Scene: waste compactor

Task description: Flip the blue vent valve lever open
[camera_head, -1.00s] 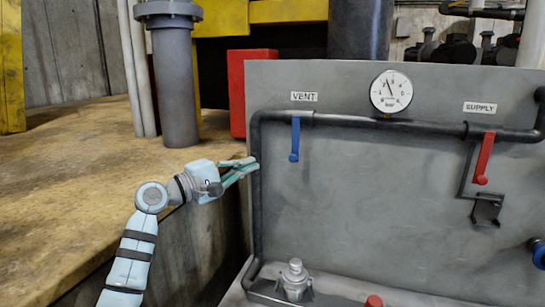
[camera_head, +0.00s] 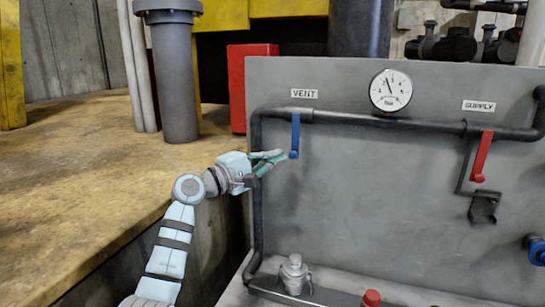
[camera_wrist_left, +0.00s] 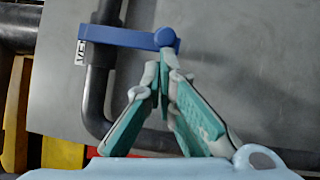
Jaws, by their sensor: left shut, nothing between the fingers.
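The blue vent lever (camera_head: 295,135) hangs straight down from the black pipe under the VENT label (camera_head: 304,94). My left gripper (camera_head: 284,156) is shut and empty, with its fingertips at the left of the lever's lower end. In the left wrist view the blue lever (camera_wrist_left: 125,38) runs across the top, and its round end lies just beyond the tips of my left gripper (camera_wrist_left: 165,58). I cannot tell whether the tips touch it. My right gripper is not in view.
The black pipe (camera_head: 400,122) runs along the grey panel (camera_head: 380,200) and down its left side. A red supply lever (camera_head: 481,158) hangs at the right, below a pressure gauge (camera_head: 391,90). A red box (camera_head: 245,90) stands behind the panel's left edge.

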